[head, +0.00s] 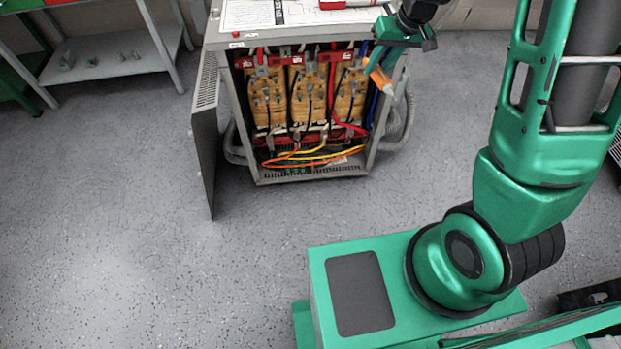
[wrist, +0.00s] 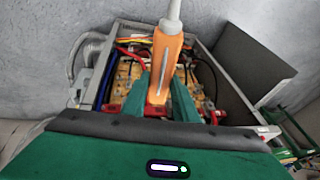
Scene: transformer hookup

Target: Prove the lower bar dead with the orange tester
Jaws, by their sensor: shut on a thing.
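My gripper (head: 376,60) is at the right front of the open cabinet, shut on the orange tester (head: 379,79). In the wrist view the orange tester (wrist: 167,62) stands out between the two green fingers (wrist: 163,88), its pale grey tip pointing away from my gripper. The lower bar (head: 290,139) looks like the red strip beneath the yellow coils, partly hidden by cables. The tester's tip is apart from it, higher and to the right in the head view. An upper red bar (head: 285,59) runs above the coils.
The grey cabinet (head: 222,100) stands open, its door (head: 204,130) swung out left. Yellow, red and blue cables fill its inside. Papers (head: 262,14) and a red item (head: 345,4) lie on top. Grey hoses (head: 404,120) hang at the right. The floor in front is clear.

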